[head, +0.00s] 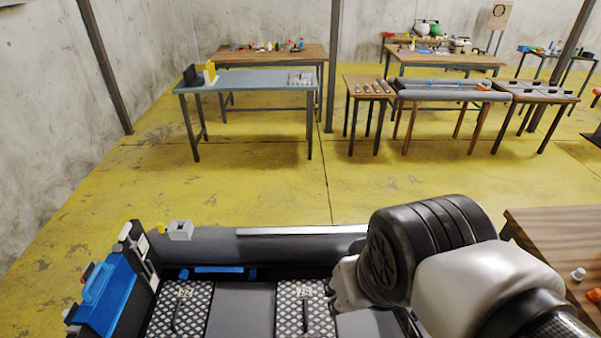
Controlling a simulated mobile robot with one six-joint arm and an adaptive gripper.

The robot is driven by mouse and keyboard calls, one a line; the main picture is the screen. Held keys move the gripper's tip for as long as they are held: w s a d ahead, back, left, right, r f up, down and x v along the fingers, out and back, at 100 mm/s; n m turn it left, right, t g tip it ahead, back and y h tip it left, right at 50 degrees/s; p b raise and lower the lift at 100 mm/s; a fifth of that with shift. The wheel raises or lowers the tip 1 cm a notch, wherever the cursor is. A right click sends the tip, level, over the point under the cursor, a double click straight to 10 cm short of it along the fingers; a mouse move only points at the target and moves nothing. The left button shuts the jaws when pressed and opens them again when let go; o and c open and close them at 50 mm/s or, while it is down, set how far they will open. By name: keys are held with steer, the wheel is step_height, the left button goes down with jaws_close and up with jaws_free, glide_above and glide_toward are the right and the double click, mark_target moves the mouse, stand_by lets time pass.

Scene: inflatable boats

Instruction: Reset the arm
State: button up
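My arm (480,275) shows at the lower right as large white and black links, folded close to the camera. My gripper cannot be made out in the head view. It is either outside the picture or hidden behind the arm links. Nothing is seen held.
Below the camera lies a grey tube (300,245) edging a floor with checkered plates (180,310). A blue case (105,295) stands at left. A wooden table (545,235) is close at right. Yellow floor (250,185) is open ahead, before a grey-topped table (245,82) and other benches.

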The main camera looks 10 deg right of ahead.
steer(key=shift+s+a, duration=0.1)
steer(key=shift+s, duration=1.05)
step_height(320, 180, down, 2)
steer(key=shift+f+b, duration=0.2)
steer(key=shift+b, duration=1.05)
